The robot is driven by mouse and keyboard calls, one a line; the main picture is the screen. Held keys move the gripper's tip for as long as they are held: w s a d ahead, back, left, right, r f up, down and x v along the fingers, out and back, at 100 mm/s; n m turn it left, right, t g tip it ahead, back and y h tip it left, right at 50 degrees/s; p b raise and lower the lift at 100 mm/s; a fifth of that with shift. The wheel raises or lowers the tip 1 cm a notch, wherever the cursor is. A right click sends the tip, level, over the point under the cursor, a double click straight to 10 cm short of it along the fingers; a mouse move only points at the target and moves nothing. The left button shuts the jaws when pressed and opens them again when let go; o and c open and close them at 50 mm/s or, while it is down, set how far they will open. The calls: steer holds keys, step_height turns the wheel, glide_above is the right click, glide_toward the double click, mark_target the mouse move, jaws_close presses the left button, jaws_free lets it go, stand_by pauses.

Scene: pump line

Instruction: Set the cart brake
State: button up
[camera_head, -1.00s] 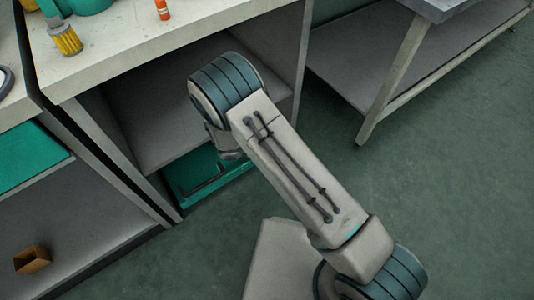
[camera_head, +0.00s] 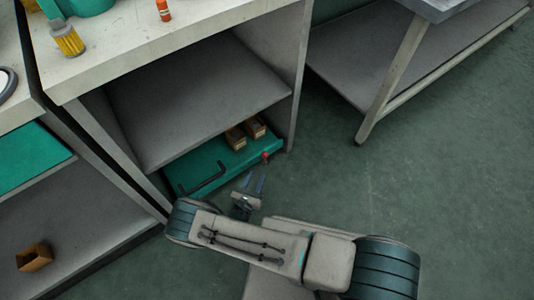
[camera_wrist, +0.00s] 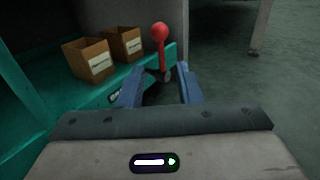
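The teal cart (camera_head: 222,160) sits low under the bench, with a dark bar handle (camera_head: 207,180) at its front. The brake lever, red with a round knob (camera_head: 265,156), stands at the cart's right front corner. In the wrist view the lever (camera_wrist: 161,52) rises upright, ahead of and between my fingers. My gripper (camera_head: 255,183) is open and empty, in front of the cart and a little short of the lever. Its two blue fingers also show apart in the wrist view (camera_wrist: 159,84). The lever's foot is partly hard to make out.
Two small cardboard boxes (camera_wrist: 88,61) (camera_wrist: 123,44) stand on the cart left of the lever. The bench (camera_head: 150,50) overhangs the cart, and its right side panel (camera_head: 299,80) stands close to the lever. Open floor (camera_head: 440,190) lies to the right.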

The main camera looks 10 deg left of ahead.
mark_target(265, 159)
steer(key=w+d+b, duration=0.1)
steer(key=w+b, duration=0.2)
steer(key=w, duration=0.9)
steer(key=shift+d, duration=0.25)
steer(key=shift+w, duration=0.1)
jaws_close()
